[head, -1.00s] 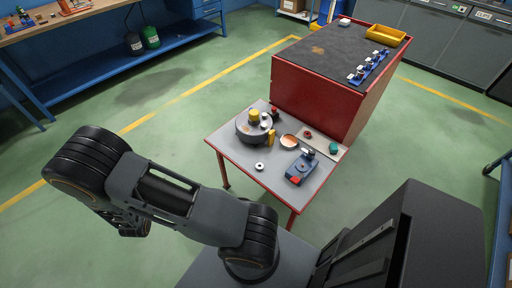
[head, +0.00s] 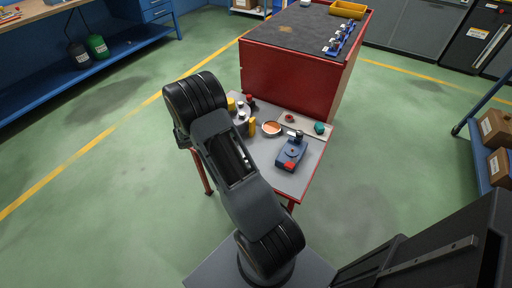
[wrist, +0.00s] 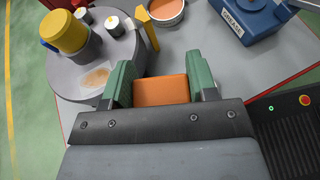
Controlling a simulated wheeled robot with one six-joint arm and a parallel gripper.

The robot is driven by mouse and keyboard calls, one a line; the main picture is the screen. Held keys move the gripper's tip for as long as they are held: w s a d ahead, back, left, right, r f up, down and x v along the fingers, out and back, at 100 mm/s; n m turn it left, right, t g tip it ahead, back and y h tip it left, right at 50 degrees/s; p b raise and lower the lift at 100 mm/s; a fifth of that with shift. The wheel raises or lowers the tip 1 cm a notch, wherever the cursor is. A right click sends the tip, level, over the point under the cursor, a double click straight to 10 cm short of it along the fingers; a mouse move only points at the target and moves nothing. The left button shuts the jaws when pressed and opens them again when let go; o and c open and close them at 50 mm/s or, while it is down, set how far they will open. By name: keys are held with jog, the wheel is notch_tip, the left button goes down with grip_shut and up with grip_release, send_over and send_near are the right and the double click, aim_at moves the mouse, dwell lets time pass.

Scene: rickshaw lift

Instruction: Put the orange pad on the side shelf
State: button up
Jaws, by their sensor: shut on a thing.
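My gripper (wrist: 159,80) has green fingers and is shut on the orange pad (wrist: 161,90) in the wrist view. The pad is held between the two fingers, over or near the grey top; its height above it I cannot tell. In the head view my arm covers the gripper and pad. The grey side shelf (head: 311,166), with a red frame, adjoins the red cabinet; its bare top also shows in the wrist view (wrist: 205,38). A round grey turntable (wrist: 68,80) with a worn orange patch lies left of my gripper.
A green piece (head: 319,128) lies near the cabinet (head: 290,78). Grey top is free between bowl and gripper.

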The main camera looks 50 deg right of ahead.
jog(key=s+d+f+m+g+y+b, duration=0.1)
jog(key=s+d+m+g+b, duration=0.15)
jog(key=d, duration=0.25)
jog(key=s+d+f+m+g+y+b, duration=0.1)
jog(key=s+d+f+m+g+b, duration=0.15)
jog(key=d, duration=0.35)
jog(key=b, duration=0.1)
send_over(260, 147)
notch_tip(260, 147, down, 5)
jog(key=shift+w, duration=0.1)
jog(key=shift+f+b, duration=0.55)
jog(key=shift+f, duration=1.55)
jog(key=shift+f, duration=0.1)
jog(key=shift+f, duration=0.15)
jog(key=o, duration=0.9)
